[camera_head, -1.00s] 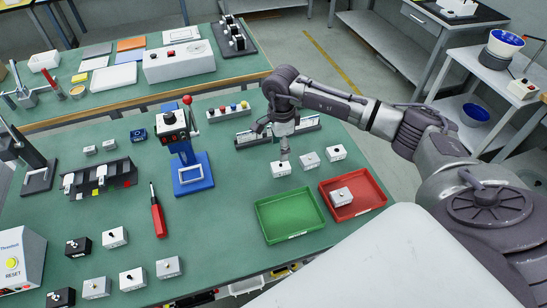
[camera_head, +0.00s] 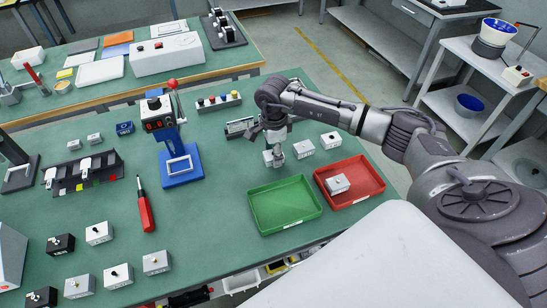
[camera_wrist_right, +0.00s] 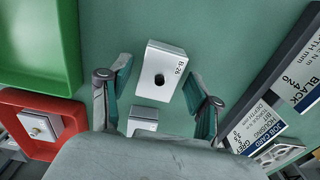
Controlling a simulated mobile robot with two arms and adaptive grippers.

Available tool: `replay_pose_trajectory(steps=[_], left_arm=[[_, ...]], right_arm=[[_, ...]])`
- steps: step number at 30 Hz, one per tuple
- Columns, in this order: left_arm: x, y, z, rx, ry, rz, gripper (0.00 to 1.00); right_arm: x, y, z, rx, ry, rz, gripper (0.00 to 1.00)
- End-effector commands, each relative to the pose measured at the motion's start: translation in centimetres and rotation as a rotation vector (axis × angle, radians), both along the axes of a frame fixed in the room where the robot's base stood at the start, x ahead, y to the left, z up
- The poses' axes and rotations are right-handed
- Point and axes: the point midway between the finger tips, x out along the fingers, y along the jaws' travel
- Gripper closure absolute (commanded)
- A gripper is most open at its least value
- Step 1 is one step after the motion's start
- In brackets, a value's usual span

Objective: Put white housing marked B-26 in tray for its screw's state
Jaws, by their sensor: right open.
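The white housing marked B-26 (camera_wrist_right: 166,70) stands upright in the right wrist view, with a dark round spot on its top face. I cannot tell from this whether that is a screw or a hole. My right gripper (camera_wrist_right: 160,92) is open, with one finger on each side of the housing, not closed on it. In the head view the right gripper (camera_head: 274,152) is low over this housing (camera_head: 268,159) and partly hides it. The green tray (camera_head: 251,210) is empty. My left gripper is not in view.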

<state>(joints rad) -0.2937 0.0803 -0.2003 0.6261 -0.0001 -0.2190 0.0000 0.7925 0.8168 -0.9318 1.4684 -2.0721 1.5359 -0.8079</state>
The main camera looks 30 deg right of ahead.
Motion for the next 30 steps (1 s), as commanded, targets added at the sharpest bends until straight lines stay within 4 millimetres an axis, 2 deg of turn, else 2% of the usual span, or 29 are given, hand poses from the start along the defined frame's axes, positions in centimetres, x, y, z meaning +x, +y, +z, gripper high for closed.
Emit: replay_pose_trajectory(steps=[1,2,12,19,30], left_arm=[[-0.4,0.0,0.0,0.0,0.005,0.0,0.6],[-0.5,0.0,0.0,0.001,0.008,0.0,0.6],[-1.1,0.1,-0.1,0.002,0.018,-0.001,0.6],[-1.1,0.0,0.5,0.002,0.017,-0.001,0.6],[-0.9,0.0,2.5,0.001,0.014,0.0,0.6]], right_arm=[[0.0,0.0,0.0,0.0,0.0,0.0,0.39],[0.0,0.0,0.0,0.0,0.0,0.0,0.44],[0.0,0.0,0.0,0.0,0.0,0.0,1.0],[0.0,0.0,0.8,0.0,-0.001,0.0,1.0],[0.0,0.0,3.8,0.001,-0.001,0.001,1.0]])
